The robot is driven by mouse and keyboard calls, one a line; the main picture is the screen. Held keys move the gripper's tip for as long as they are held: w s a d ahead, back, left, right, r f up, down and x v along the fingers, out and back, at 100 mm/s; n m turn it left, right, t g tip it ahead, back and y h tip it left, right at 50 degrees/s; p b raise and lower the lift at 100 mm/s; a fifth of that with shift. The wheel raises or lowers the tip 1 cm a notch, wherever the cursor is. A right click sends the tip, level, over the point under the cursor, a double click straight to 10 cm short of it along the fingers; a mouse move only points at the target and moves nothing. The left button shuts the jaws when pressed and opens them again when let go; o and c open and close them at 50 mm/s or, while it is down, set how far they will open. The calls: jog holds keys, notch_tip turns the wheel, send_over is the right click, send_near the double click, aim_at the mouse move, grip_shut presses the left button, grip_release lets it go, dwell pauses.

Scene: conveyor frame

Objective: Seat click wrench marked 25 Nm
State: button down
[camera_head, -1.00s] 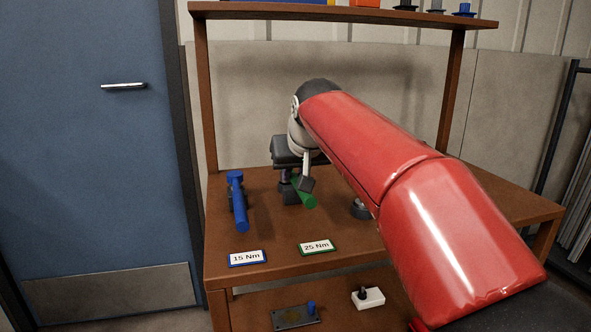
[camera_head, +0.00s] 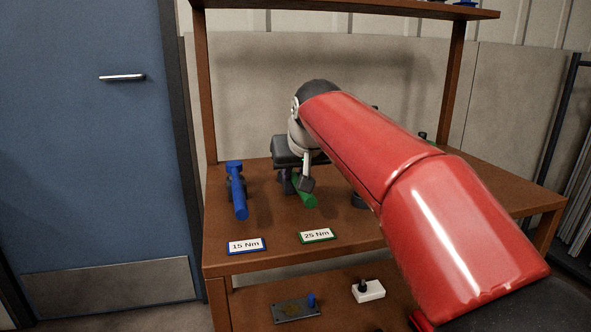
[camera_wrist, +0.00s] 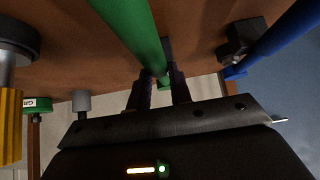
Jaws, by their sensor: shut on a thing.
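The green click wrench (camera_head: 307,196) stands behind the green-edged 25 Nm label (camera_head: 317,236) on the brown bench. It is mostly hidden by my arm in the head view. In the wrist view the green wrench (camera_wrist: 132,32) runs down between the fingers of my gripper (camera_wrist: 160,92), which is shut on it. My gripper (camera_head: 296,184) is low over the bench in the head view. I cannot tell whether the wrench touches its rest. The blue wrench (camera_head: 238,195) rests behind the 15 Nm label (camera_head: 246,246); it also shows in the wrist view (camera_wrist: 275,38).
A lower shelf holds a grey plate with a blue peg (camera_head: 296,310) and a white block (camera_head: 368,291). A bench post (camera_head: 205,90) stands at left.

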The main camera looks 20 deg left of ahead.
jog(key=c, duration=1.2)
grip_release()
jog(key=v, duration=0.8)
jog(key=s+d+f+m+h, duration=0.1)
jog(key=s+d+f, duration=0.2)
jog(key=d, duration=0.6)
jog(key=s+d+f+m+h, duration=0.1)
jog(key=s+d+f+m, duration=0.2)
jog(key=d, duration=0.6)
jog(key=s+d+f, duration=0.4)
jog(key=s+f, duration=0.1)
jog(key=f, duration=0.1)
jog(key=s+d+f+m+g+h, duration=0.1)
jog(key=s+d+f, duration=0.4)
jog(key=s+f, duration=0.1)
jog(key=s+d+f+m+h, duration=0.1)
jog(key=s+d+f, duration=0.3)
jog(key=s+f, duration=0.2)
jog(key=shift+s+d+f+g, duration=0.15)
jog(key=shift+s+d+g, duration=0.05)
jog(key=shift+s+g, duration=0.1)
